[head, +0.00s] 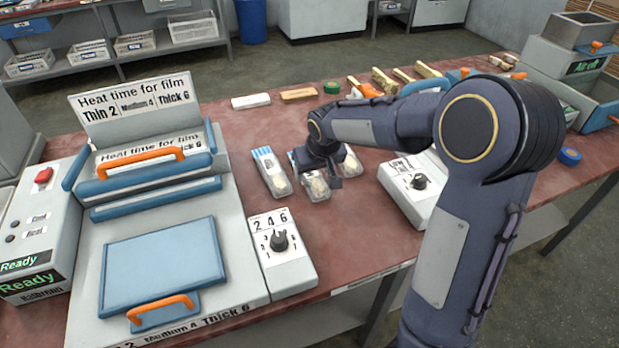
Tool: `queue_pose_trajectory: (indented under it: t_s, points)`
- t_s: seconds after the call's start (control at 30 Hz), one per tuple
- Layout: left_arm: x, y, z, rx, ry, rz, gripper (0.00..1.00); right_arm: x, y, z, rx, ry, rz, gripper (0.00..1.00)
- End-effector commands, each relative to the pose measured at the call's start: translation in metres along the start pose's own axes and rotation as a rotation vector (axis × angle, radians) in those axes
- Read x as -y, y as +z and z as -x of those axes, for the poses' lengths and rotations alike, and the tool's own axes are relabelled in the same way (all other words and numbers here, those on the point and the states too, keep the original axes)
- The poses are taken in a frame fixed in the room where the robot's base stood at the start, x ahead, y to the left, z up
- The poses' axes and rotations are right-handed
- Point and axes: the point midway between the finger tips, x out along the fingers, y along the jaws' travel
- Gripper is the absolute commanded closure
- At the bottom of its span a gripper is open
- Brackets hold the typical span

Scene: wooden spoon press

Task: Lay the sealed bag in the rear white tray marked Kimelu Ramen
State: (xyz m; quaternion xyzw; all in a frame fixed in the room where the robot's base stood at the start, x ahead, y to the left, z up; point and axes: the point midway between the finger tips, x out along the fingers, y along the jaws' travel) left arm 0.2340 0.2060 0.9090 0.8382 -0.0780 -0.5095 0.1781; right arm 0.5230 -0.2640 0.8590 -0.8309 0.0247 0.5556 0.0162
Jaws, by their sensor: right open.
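Three clear bags with pale contents and blue-and-white tops lie in a row on the red table: a left bag (274,177), a middle bag (315,188) and a right bag (351,163). My right gripper (324,181) is open, low over the middle bag and partly covering it. I cannot tell whether its fingers touch the bag, nor which bag is sealed. White trays stand on the rear shelf, one of them a larger white tray (193,30). I cannot read Kimelu Ramen on any tray. My left gripper is not in view.
A sealing press with a blue plate (162,265) and orange handles fills the left of the table. A dial box (281,250) stands beside it, and another dial box (411,187) is right of the bags. Wooden pieces and tape rolls lie along the far edge.

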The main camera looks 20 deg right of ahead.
Motion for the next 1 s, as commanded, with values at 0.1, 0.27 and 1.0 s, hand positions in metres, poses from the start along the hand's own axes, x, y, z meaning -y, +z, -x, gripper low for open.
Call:
queue_pose_trajectory:
  t_s: [0.1,0.27,1.0]
  points:
    - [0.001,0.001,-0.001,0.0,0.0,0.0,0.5,0.0,0.0,-0.017,0.002,0.0,-0.001,0.4]
    - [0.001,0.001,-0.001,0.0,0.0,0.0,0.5,0.0,0.0,-0.023,0.0,0.0,-0.001,0.4]
    - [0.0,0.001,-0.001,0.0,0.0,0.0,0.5,0.0,-0.002,-0.02,-0.003,-0.001,0.0,0.77]
